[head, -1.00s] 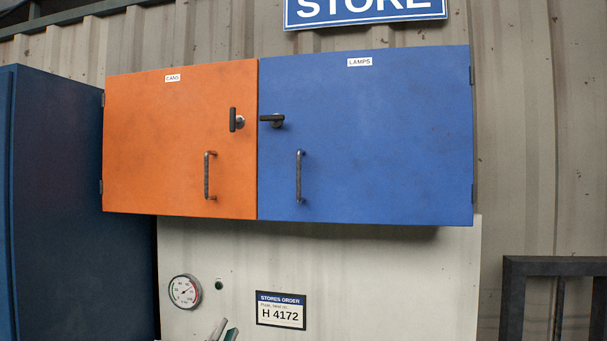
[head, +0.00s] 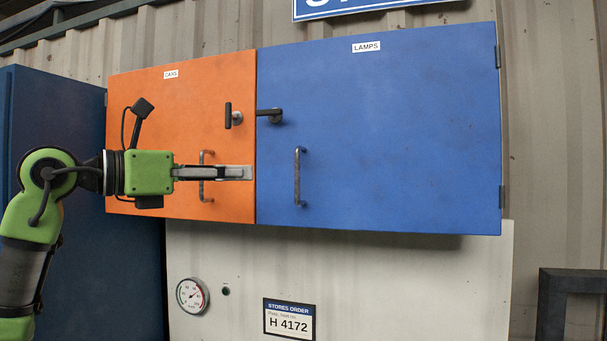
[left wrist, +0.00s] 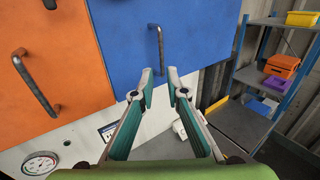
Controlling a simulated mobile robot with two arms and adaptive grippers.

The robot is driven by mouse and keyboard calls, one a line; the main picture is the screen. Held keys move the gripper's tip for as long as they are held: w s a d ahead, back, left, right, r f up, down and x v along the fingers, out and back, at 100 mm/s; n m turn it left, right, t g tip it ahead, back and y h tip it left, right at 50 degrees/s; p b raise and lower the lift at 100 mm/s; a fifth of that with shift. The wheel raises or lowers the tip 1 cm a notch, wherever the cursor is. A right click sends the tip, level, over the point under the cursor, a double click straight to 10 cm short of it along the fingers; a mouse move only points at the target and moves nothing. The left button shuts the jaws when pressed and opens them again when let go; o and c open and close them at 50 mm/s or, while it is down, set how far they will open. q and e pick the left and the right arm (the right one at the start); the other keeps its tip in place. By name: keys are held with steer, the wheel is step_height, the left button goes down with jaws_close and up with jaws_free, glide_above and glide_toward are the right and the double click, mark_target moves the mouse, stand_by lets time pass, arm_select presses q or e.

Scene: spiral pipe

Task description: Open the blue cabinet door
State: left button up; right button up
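The blue cabinet door (head: 400,140), labelled LAMPS, is closed, with hinges on its right edge. Its upright grey bar handle (head: 298,177) is near the left edge. Above it a dark latch lever (head: 270,113) lies horizontal. My left gripper (head: 250,173) is in front of the orange door, fingers pointing right, left of the blue handle. In the left wrist view my left gripper (left wrist: 160,82) is open and empty, its two fingertips apart. The blue handle (left wrist: 157,50) shows ahead, beyond and above the gap, not touched. My right gripper is not in view.
The closed orange door (head: 150,95) adjoins on the left, with its own bar handle (left wrist: 35,83) and an upright latch lever (head: 229,116). A white panel with a gauge (head: 192,296) is below. A shelf with bins (left wrist: 282,65) stands at the right in the wrist view.

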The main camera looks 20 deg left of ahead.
mark_target(296, 174)
arm_select(q)
steer(key=p+x, duration=0.5)
steer(key=x, duration=0.8)
steer(key=shift+w+d, duration=0.25)
jaws_close()
steer(key=shift+s, duration=0.1)
